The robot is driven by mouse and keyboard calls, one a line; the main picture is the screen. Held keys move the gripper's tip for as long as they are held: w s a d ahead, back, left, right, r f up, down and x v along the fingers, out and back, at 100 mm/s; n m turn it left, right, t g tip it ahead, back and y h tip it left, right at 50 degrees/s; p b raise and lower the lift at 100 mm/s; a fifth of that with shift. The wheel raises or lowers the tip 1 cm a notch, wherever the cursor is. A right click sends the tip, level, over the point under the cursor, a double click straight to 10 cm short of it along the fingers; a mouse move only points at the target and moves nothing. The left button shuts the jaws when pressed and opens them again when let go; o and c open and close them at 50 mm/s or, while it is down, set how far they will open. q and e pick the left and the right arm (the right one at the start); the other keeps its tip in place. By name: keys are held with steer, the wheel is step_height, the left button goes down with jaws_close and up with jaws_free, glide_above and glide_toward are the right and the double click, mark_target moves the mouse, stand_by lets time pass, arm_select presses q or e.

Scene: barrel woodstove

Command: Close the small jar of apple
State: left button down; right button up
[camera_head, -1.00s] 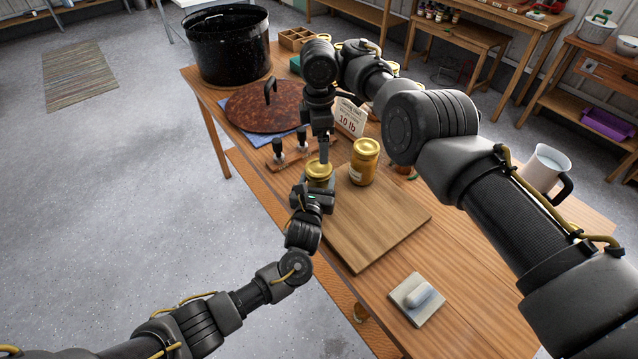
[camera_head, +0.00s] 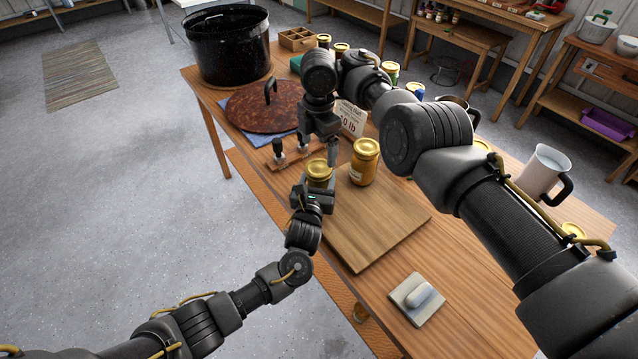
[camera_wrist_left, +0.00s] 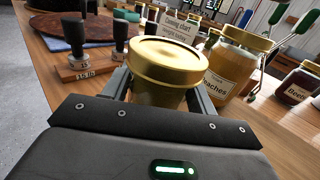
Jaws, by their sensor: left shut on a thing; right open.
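The small jar (camera_head: 317,184), with a gold lid (camera_head: 319,169) on top, stands upright at the left edge of the cutting board. My left gripper (camera_head: 316,192) is shut around its body from the near side. In the left wrist view the jar (camera_wrist_left: 160,95) sits between the fingers, its lid (camera_wrist_left: 168,58) looking level; its label is hidden. My right gripper (camera_head: 331,152) is open, its fingertips just above and to the right of the lid, seemingly apart from it. I cannot tell from here how tightly the lid sits.
A taller gold-lidded peaches jar (camera_head: 363,166) stands close on the right. The wooden board (camera_head: 380,222) is otherwise clear. A white pitcher (camera_head: 541,170) stands far right.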

mark_target(319, 167)
steer(key=shift+f, duration=3.15)
steer(key=c, duration=1)
steer(key=m, duration=0.7)
steer(key=shift+m, duration=0.4)
steer(key=o, duration=1.1)
step_height(319, 167, up, 12)
